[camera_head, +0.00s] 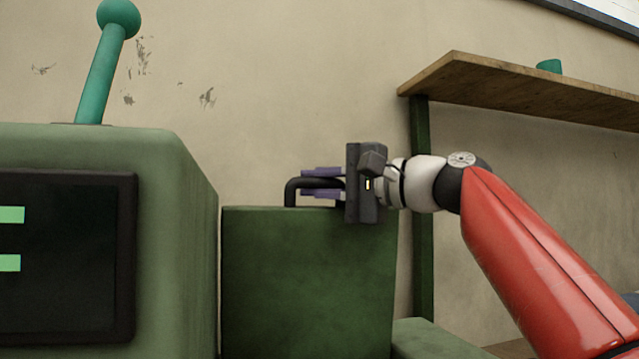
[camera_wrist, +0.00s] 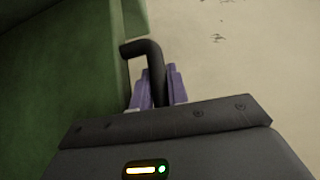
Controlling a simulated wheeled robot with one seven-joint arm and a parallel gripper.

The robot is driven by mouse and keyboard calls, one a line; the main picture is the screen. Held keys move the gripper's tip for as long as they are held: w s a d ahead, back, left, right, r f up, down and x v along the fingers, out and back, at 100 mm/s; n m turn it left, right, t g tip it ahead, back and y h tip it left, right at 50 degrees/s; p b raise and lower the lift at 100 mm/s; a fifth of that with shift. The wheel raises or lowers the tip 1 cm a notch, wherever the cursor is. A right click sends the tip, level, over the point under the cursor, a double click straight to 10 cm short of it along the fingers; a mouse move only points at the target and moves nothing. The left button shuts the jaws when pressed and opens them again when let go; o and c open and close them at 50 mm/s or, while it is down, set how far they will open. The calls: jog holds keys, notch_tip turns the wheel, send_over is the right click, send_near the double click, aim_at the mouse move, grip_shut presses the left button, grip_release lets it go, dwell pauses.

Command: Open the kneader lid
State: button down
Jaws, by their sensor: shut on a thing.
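The kneader is a dark green box (camera_head: 308,280) in the head view, with a black bent handle (camera_head: 291,190) on its top. I cannot make out a seam between lid and box. My gripper (camera_head: 322,182) reaches in from the right, level with the handle, its purple fingers lying above and below the bar. It is shut on the handle. In the wrist view the black handle (camera_wrist: 140,47) runs between the two purple fingers (camera_wrist: 160,88). The handle's right part is hidden behind my gripper body.
A larger green machine (camera_head: 190,220) with a dark screen and a teal ball-topped lever (camera_head: 98,75) stands close on the left. A wooden shelf (camera_head: 520,90) with a teal cup (camera_head: 549,66) is at the upper right. The wall space above the box is clear.

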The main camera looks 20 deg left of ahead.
jog(key=shift+w+f, duration=0.1)
jog(key=c, duration=1.4)
grip_release()
jog(key=shift+o, duration=0.2)
jog(key=shift+d+f, duration=0.15)
jog(key=shift+d, duration=0.25)
jog(key=b+v, duration=0.2)
jog(key=v, duration=0.5)
